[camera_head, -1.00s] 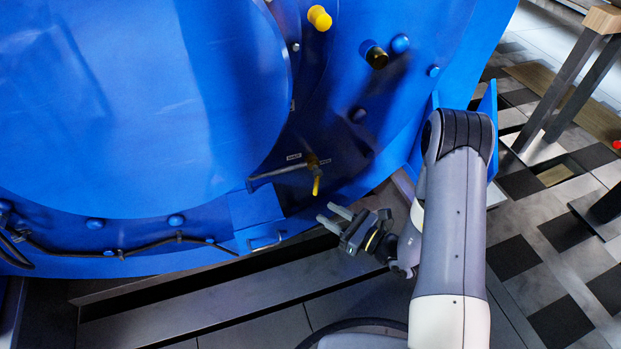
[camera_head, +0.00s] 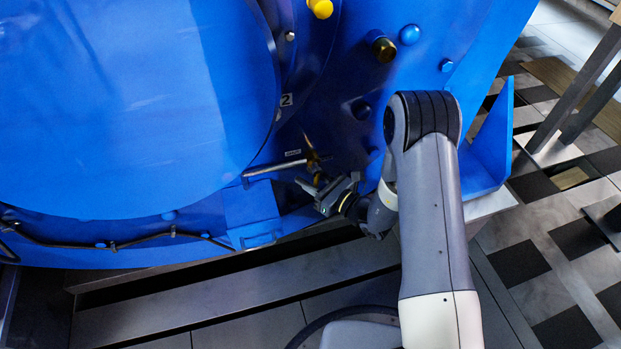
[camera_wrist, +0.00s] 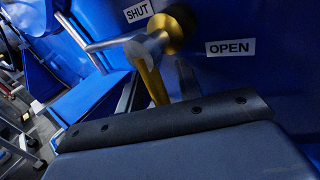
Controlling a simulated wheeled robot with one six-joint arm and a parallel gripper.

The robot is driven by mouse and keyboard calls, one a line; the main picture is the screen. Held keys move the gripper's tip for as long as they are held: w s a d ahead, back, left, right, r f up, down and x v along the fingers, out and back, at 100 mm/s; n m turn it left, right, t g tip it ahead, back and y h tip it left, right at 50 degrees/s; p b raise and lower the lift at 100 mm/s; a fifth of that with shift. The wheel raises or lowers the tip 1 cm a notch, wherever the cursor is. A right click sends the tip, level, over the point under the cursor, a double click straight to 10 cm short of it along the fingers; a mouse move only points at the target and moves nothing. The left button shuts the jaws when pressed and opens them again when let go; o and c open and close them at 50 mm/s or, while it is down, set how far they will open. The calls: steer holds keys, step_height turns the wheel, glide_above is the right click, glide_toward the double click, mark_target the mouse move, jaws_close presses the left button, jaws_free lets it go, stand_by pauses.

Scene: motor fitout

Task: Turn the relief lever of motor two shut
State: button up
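The relief valve (camera_head: 313,158) sits low on the blue motor and also shows as a brass fitting (camera_wrist: 178,28) in the wrist view. A yellow lever (camera_wrist: 152,78) hangs down from its grey hub, its lower end hidden behind my gripper's dark edge. A grey bar (camera_head: 275,168) runs left from the valve. The SHUT label (camera_wrist: 138,11) is at upper left of the fitting, the OPEN label (camera_wrist: 231,48) to its right. My gripper (camera_head: 313,187) looks open, its fingertips close to the lever's lower end; contact cannot be told.
A plate marked 2 (camera_head: 286,100) is on the motor above the valve. A yellow knob (camera_head: 321,8) and a brass port (camera_head: 384,49) are higher up. A blue bracket (camera_head: 485,150) stands right of my arm. A step (camera_head: 230,295) runs below the motor.

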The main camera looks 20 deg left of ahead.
steer(key=shift+c, duration=0.4)
jaws_close()
